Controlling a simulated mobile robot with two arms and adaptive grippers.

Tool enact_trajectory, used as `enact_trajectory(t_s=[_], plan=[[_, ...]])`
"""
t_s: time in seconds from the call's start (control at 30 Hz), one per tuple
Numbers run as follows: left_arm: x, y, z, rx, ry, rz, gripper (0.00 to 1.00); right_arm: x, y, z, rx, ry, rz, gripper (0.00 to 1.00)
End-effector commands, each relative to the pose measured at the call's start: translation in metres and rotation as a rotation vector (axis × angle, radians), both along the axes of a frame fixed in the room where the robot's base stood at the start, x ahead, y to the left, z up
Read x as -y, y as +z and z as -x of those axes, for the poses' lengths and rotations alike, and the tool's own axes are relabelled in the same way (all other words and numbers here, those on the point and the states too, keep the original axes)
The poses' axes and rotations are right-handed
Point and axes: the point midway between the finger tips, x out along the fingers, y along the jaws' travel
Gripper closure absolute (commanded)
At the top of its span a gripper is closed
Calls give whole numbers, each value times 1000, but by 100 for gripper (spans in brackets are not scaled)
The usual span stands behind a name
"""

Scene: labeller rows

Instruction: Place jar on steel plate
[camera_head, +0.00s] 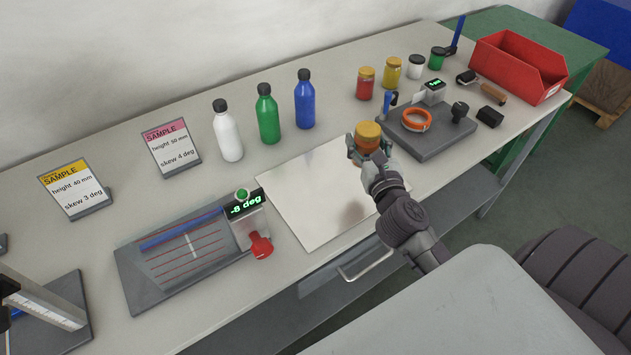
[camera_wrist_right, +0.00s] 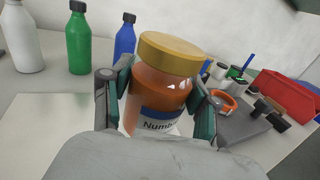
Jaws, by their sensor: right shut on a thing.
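The jar (camera_head: 368,135) has a gold lid and orange-brown contents. My right gripper (camera_head: 366,149) is shut on it and holds it upright over the right part of the steel plate. In the right wrist view the jar (camera_wrist_right: 161,85) stands between the two fingers of my right gripper (camera_wrist_right: 157,100), and a label with a blue band shows in part. The steel plate (camera_head: 300,205) is a pale flat sheet on the bench. I cannot tell whether the jar's base touches it, as the gripper hides it. My left gripper is not in view.
White (camera_head: 227,135), green (camera_head: 268,118) and blue (camera_head: 304,104) bottles stand behind the plate. A grey fixture (camera_head: 440,138) with an orange ring lies to the right. Several small jars and a red bin (camera_head: 515,65) are farther back. A skew gauge board (camera_head: 180,255) lies left of the plate.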

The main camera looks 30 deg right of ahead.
Motion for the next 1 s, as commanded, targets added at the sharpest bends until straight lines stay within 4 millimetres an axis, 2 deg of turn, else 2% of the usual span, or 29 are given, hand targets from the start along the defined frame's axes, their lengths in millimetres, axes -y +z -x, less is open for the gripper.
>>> enact_trajectory(t_s=[0.17,0.3,0.4,0.57,0.7,0.8,1.0], plan=[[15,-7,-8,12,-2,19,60,-39,-27,-21,2,0,-8,97],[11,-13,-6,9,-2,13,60,-63,-42,-34,4,2,-5,97],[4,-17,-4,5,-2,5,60,-73,-50,-39,3,0,-3,97],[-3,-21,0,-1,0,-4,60,-79,-58,-42,1,0,-1,97],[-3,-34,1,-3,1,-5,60,-79,-82,-42,-1,0,-1,97],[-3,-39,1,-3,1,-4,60,-79,-92,-42,1,0,0,97],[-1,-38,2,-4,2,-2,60,-79,-92,-42,3,1,1,97]])
